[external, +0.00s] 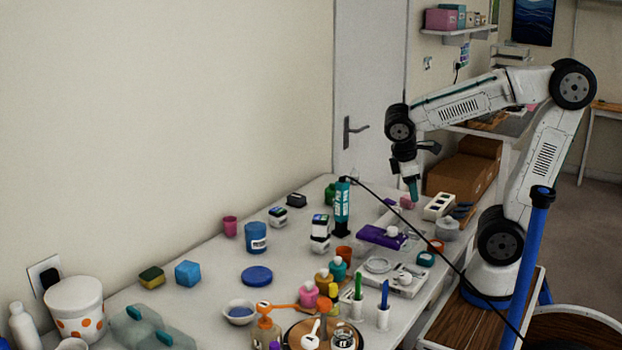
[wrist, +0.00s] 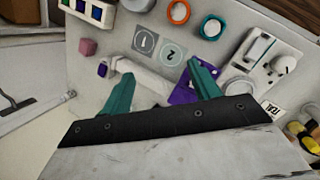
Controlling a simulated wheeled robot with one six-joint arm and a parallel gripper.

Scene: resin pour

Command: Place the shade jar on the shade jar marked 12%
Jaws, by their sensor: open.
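Small white jars with dark labels stand on the table in the external view; they look like the shade jars, but no percentage can be read. One jar (external: 278,217) stands alone left of centre. Another jar (external: 320,245) stands to its right with a similar jar (external: 320,223) apparently stacked on it. My gripper (external: 414,191) points down above the table's far right part, well right of these jars. In the wrist view my gripper (wrist: 160,92) has its teal fingers spread, with nothing held between them. I cannot make out these jars in the wrist view.
A dark teal bottle (external: 342,207) stands right beside the stack. A blue cup (external: 256,238) and blue disc (external: 256,276) lie nearby. A purple item (external: 382,236) and white slotted block (external: 439,206) are near my gripper. Small bottles crowd the front; bare table surrounds the blue disc.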

